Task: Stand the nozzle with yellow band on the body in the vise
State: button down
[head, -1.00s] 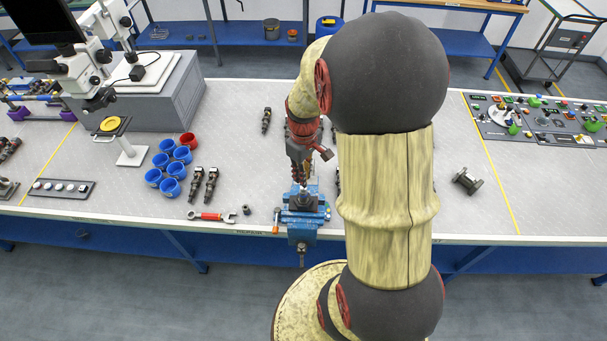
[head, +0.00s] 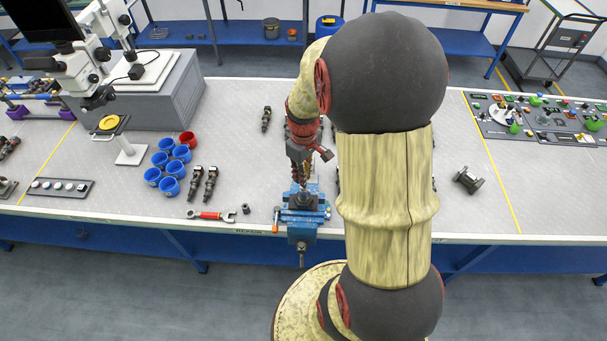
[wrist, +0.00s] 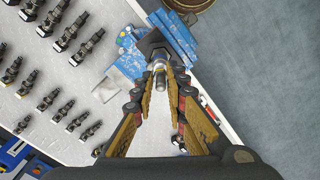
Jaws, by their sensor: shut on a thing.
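My gripper (wrist: 160,84) is shut on a small silvery nozzle (wrist: 160,68), seen nearly end-on between the fingertips in the wrist view. Its yellow band cannot be made out. The blue vise (wrist: 176,38) stands just beyond the fingertips, with a dark body (wrist: 151,42) in it, partly hidden by the nozzle and fingers. In the head view my gripper (head: 302,182) is right above the vise (head: 301,230) at the bench's front edge. The nozzle is too small to make out there. I cannot tell whether nozzle and body touch.
A red wrench (head: 210,215) and a small dark nut (head: 246,209) lie left of the vise. Blue cups (head: 171,187) and a red cup (head: 188,138) stand farther left. Several injectors (wrist: 62,119) lie in rows on the bench. A dark fitting (head: 467,180) lies to the right.

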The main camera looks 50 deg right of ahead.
jog(key=shift+f, duration=0.3)
jog(key=shift+f+b, duration=0.45)
jog(key=shift+f, duration=0.1)
dwell(0.6)
jog(key=c, duration=1.7)
grip_release()
jog(key=shift+o, duration=0.2)
jog(key=o, duration=0.4)
